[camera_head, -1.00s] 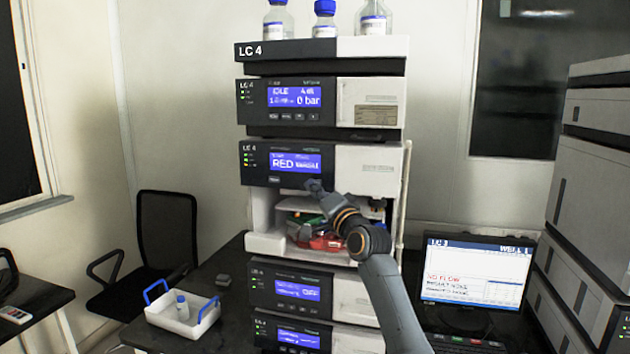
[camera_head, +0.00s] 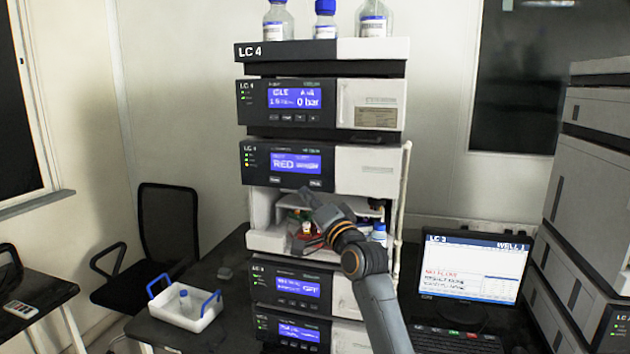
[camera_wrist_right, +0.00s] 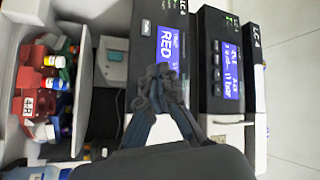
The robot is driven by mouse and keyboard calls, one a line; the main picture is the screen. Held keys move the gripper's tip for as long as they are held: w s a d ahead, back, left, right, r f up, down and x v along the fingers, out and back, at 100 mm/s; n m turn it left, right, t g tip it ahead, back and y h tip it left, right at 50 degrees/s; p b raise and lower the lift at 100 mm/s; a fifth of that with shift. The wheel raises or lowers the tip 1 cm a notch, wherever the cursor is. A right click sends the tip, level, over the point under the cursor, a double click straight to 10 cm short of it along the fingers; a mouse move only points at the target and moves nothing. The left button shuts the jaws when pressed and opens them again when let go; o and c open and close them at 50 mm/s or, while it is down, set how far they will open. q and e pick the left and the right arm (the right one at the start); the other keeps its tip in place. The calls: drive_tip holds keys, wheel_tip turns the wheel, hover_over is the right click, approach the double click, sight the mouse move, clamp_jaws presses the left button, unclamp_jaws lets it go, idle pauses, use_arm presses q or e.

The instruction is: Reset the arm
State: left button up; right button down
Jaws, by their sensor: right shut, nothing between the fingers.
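My right gripper (camera_head: 308,198) is in front of the open bay in the LC 4 column stack (camera_head: 372,170), just below the module whose screen reads RED. In the right wrist view the gripper (camera_wrist_right: 163,80) has its fingertips together with nothing between them. The bay holds a red rack marked 4R (camera_wrist_right: 38,104) with several coloured-cap vials; my arm partly hides it in the head view. My left gripper is not in view.
Bottles (camera_head: 325,20) stand on top of the stack. A white tray with blue handles (camera_head: 208,317) holds a bottle at lower left. A monitor (camera_head: 475,268) and keyboard stand to the right. A capped bottle (camera_head: 378,236) sits at the bay's right side.

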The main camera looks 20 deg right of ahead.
idle(0.6)
drive_tip(key=s+f+n+g+h+b, duration=0.3)
drive_tip(key=f+g, duration=0.4)
drive_tip(key=f, duration=3.6)
drive_tip(key=s+f+n+g, duration=0.1)
drive_tip(key=s+f, duration=0.4)
drive_tip(key=f, duration=0.4)
drive_tip(key=s+f+n+g, duration=0.1)
drive_tip(key=s+f+g, duration=0.1)
drive_tip(key=s+f, duration=0.5)
drive_tip(key=s+f+n+g+b, duration=0.2)
drive_tip(key=s+f+n+g, duration=0.15)
drive_tip(key=s+f, duration=1.95)
drive_tip(key=s+f+n+g+b, duration=0.1)
drive_tip(key=s+f, duration=0.4)
drive_tip(key=s, duration=1)
drive_tip(key=s+d+f+n+g, duration=0.1)
drive_tip(key=s+f+g, duration=0.3)
drive_tip(key=s, duration=1.1)
drive_tip(key=shift+d+f+n+g+h+b, duration=0.15)
drive_tip(key=shift+f+n+g+h+b, duration=0.2)
drive_tip(key=shift+n, duration=0.5)
